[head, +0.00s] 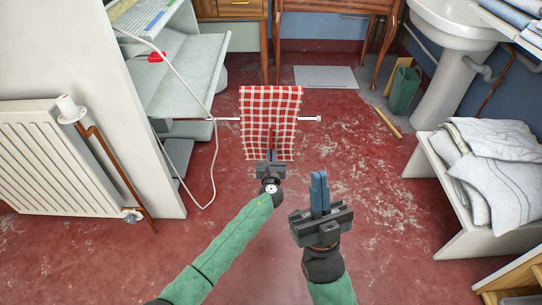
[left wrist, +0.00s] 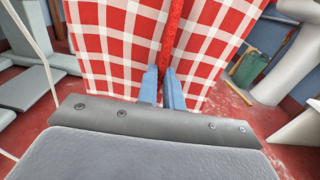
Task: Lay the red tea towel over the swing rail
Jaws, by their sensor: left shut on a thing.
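The red-and-white checked tea towel (head: 270,110) lies across the white swing rail (head: 227,119), whose middle it hides. The rail's capped end (head: 318,119) shows to the right of the cloth. I cannot tell how the towel hangs on the far side. My left gripper (head: 271,157) is at the towel's near lower edge, shut on a gathered fold. In the left wrist view the blue fingertips (left wrist: 162,85) pinch this red fold, and the checked towel (left wrist: 112,45) spreads to both sides. My right gripper (head: 319,178) is empty, its fingers together, right of and nearer than the towel.
The white ironer (head: 185,80) with a looping pale cable (head: 214,165) stands left of the rail. A radiator (head: 45,155) is at far left. A white bench (head: 450,195) with folded grey cloths (head: 500,150) and a basin (head: 455,20) stand right. The red floor between is open.

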